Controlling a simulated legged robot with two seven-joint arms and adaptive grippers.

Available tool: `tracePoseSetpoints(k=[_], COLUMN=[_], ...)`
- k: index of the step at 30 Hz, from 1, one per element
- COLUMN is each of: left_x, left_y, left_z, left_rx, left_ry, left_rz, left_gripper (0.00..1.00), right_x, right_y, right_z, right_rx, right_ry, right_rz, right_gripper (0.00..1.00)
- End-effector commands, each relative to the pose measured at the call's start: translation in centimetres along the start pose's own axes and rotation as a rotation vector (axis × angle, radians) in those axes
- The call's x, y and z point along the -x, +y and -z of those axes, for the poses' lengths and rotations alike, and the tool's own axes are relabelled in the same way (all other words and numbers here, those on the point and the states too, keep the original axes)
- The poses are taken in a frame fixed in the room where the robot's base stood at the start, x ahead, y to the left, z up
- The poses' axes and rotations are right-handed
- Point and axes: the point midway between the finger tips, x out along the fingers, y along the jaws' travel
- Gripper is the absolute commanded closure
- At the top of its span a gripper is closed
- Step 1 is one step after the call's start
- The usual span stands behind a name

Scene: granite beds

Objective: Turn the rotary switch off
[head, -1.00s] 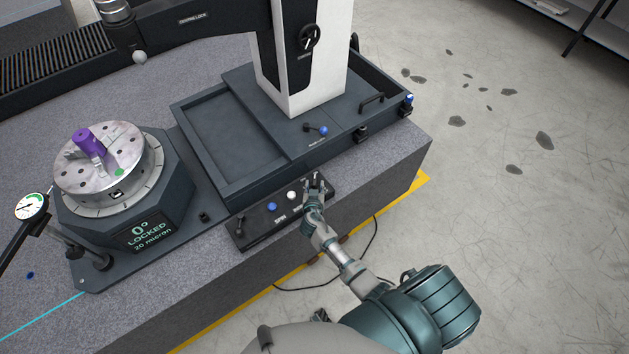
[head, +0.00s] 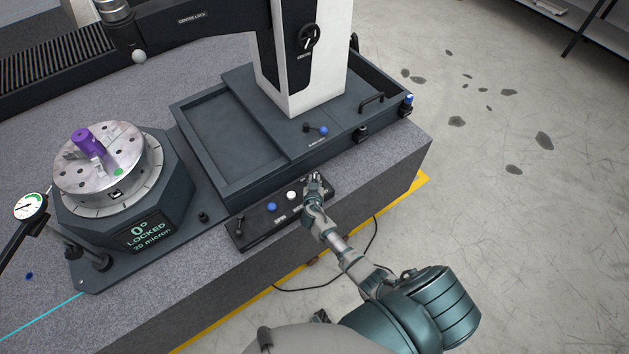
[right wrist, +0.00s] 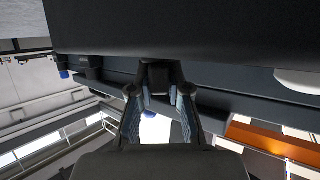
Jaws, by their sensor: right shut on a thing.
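The control panel (head: 258,226) is a dark box at the front edge of the granite bed, with a small lever, a blue button (head: 272,207) and a white button (head: 292,195) on top. My right gripper (head: 314,180) is at the panel's right end. In the right wrist view, its two fingers (right wrist: 159,92) are shut on a small dark block-like knob (right wrist: 159,78), which appears to be the rotary switch. My left gripper is not in view.
A rotary table (head: 100,165) with a purple-topped part stands at the left, its display reading 0° LOCKED. A dark tray (head: 215,135) and a white column (head: 300,90) stand behind the panel. A dial gauge (head: 29,206) is at far left.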

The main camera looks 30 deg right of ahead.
Motion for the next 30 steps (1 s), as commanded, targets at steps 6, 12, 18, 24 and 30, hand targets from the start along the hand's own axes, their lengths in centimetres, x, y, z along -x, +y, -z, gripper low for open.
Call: tracePoseSetpoints(k=[6, 12, 18, 24, 30], left_x=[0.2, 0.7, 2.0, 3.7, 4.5], left_y=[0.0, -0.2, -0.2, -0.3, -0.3], left_z=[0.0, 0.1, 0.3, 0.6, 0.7], left_rx=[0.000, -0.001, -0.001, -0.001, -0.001], left_ry=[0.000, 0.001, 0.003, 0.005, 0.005], left_rz=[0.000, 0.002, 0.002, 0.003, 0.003], left_gripper=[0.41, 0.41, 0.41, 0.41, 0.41], right_x=[0.0, 0.0, 0.0, -0.1, -0.2], right_y=[0.2, 0.2, 0.3, 0.4, 0.5], right_z=[-0.1, 0.0, 0.2, 0.3, 0.2], right_rx=[0.013, 0.054, 0.119, 0.196, 0.271], right_ry=[-0.002, -0.001, -0.002, -0.002, -0.001], right_rz=[0.029, 0.124, 0.279, 0.454, 0.624], right_gripper=[1.00, 1.00, 1.00, 1.00, 1.00])
